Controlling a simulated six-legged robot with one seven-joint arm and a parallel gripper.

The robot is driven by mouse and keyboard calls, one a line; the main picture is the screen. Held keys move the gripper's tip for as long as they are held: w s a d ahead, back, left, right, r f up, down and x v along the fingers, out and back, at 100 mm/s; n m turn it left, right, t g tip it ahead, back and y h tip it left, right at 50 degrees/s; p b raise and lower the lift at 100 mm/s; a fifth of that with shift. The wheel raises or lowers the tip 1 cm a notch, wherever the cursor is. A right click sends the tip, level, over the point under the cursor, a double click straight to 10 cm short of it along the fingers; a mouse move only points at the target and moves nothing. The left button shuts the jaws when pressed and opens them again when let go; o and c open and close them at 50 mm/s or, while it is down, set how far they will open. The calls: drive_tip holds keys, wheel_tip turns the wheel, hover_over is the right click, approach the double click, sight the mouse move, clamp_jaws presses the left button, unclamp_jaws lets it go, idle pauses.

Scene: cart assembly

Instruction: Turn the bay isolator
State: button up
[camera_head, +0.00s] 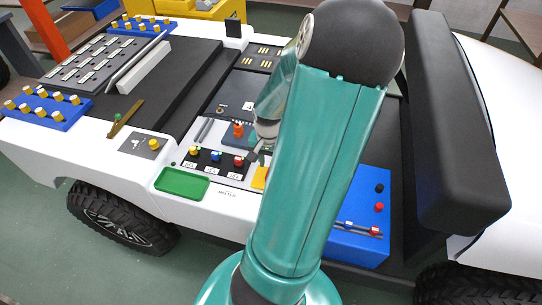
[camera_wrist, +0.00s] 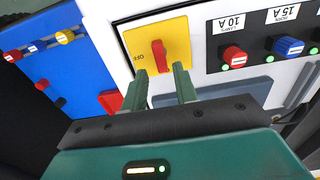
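The bay isolator is a red lever (camera_wrist: 160,54) on a yellow plate (camera_wrist: 176,28), with "OFF" printed beside the lever in the wrist view. The lever points roughly toward my gripper, up and down in that view. My gripper (camera_wrist: 160,72) is open, with one finger on each side of the lever's near end. Gaps show between lever and fingers, and I see no contact. In the head view the yellow plate (camera_head: 260,177) shows only in part beside my arm, which hides the lever.
Red (camera_wrist: 234,56) and blue (camera_wrist: 287,46) fuse knobs sit on a black panel right of the isolator in the wrist view. A blue box (camera_head: 354,241) with rods and buttons stands on the other side. A green tray (camera_head: 182,184) lies on the white cart edge.

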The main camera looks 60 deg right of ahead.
drive_tip(key=f, duration=0.4)
drive_tip(key=shift+w+f, duration=0.2)
drive_tip(key=shift+s+f, duration=0.15)
drive_tip(key=shift+f, duration=0.25)
drive_tip(key=c, duration=0.6)
drive_tip(key=m, duration=1.7)
drive_tip(key=o, duration=0.8)
drive_tip(key=shift+m, duration=0.4)
drive_tip(key=shift+o, duration=0.2)
